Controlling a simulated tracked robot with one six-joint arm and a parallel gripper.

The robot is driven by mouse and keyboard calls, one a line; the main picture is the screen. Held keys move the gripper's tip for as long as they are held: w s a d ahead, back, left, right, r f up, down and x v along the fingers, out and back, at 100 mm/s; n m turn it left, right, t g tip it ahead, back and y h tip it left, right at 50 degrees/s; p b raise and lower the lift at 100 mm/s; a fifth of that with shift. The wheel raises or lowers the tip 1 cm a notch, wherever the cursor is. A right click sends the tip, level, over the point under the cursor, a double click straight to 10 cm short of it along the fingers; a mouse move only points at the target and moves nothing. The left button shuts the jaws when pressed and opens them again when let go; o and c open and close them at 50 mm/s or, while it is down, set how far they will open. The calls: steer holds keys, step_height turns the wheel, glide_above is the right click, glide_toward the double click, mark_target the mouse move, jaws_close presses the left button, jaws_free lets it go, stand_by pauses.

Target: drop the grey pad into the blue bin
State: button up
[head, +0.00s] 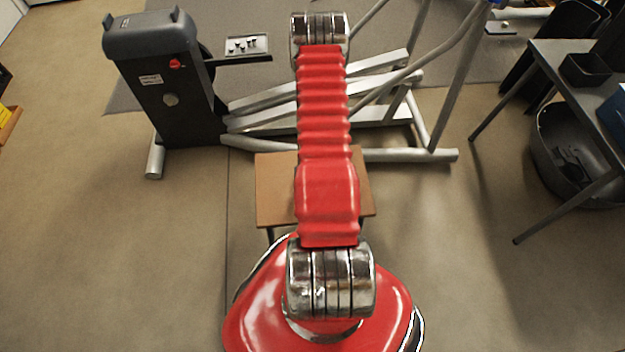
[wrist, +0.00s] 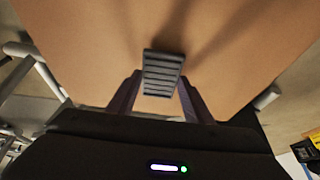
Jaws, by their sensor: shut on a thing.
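The grey pad (wrist: 162,72), a small dark ribbed block, shows in the wrist view between the fingers of my gripper (wrist: 160,90). My gripper is shut on it, over a brown board surface (wrist: 90,35). Whether the pad touches the board is hard to tell. In the head view my red arm hides the pad and the gripper. A blue thing (head: 614,115) shows at the right edge of the head view, on the dark table; only part of it is in view, so I cannot tell if it is the blue bin.
A small brown table (head: 275,190) stands behind my arm. The elliptical machine (head: 165,85) stands beyond it. At right are a dark table (head: 570,62) with a black tray (head: 586,70) and a dark round tub (head: 560,150) on the floor. The floor at left is clear.

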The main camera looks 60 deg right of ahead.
steer(key=shift+f, duration=0.7)
steer(key=o, duration=1.1)
steer(key=shift+f, duration=0.1)
steer(key=shift+o, duration=0.2)
steer(key=v, duration=1.2)
